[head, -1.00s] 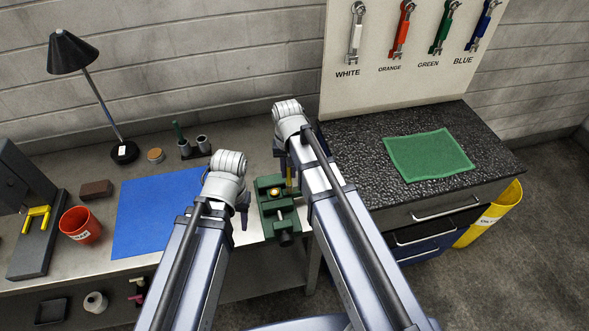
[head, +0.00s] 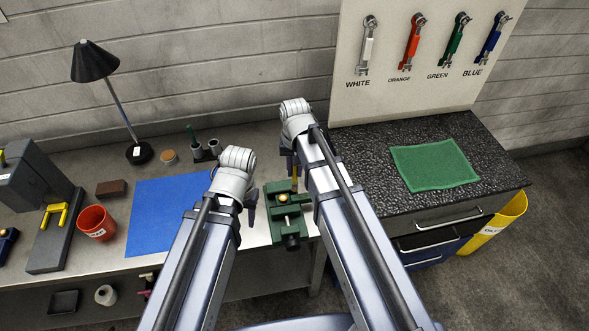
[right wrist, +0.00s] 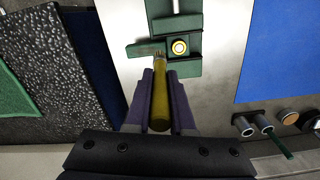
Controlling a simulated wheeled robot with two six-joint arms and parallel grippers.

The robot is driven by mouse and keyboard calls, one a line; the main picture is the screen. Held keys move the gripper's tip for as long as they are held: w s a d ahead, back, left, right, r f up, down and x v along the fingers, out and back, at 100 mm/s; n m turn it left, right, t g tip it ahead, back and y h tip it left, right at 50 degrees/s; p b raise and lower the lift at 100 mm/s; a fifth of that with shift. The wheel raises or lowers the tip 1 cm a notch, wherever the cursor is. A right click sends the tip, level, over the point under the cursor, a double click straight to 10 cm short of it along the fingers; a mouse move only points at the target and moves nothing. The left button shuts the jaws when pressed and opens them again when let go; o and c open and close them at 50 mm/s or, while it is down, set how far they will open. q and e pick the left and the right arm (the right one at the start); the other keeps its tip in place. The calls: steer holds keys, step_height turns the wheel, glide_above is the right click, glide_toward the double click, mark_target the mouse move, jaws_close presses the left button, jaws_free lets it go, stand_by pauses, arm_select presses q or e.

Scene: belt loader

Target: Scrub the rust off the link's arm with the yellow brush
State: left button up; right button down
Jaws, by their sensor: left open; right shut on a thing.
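The yellow brush (right wrist: 160,108) is held between the fingers of my right gripper (right wrist: 160,92), its bristles pointing at the vise. The brush also shows as a small yellow strip in the head view (head: 295,172). The link (right wrist: 179,47) has a brass-coloured ring and sits in the green vise (right wrist: 187,22), which also shows in the head view (head: 288,222). The link's green arm (right wrist: 138,49) sticks out to the left in the right wrist view. The bristles are at this arm; contact and rust cannot be told. My left gripper (head: 249,212) is open and empty, left of the vise.
A blue mat (head: 165,220), an orange-red cup (head: 96,223) and a brown block (head: 111,188) lie left of the vise. A black lamp (head: 95,62) stands behind. A green cloth (head: 435,165) lies on the dark counter at right, below hanging wrenches.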

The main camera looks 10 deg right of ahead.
arm_select(q)
steer(key=shift+r+p, duration=0.35)
steer(key=shift+r, duration=0.4)
arm_select(e)
steer(key=shift+r, duration=0.75)
arm_select(q)
step_height(320, 180, up, 3)
steer(key=p, duration=0.3)
arm_select(e)
step_height(320, 180, up, 3)
steer(key=shift+f, duration=0.1)
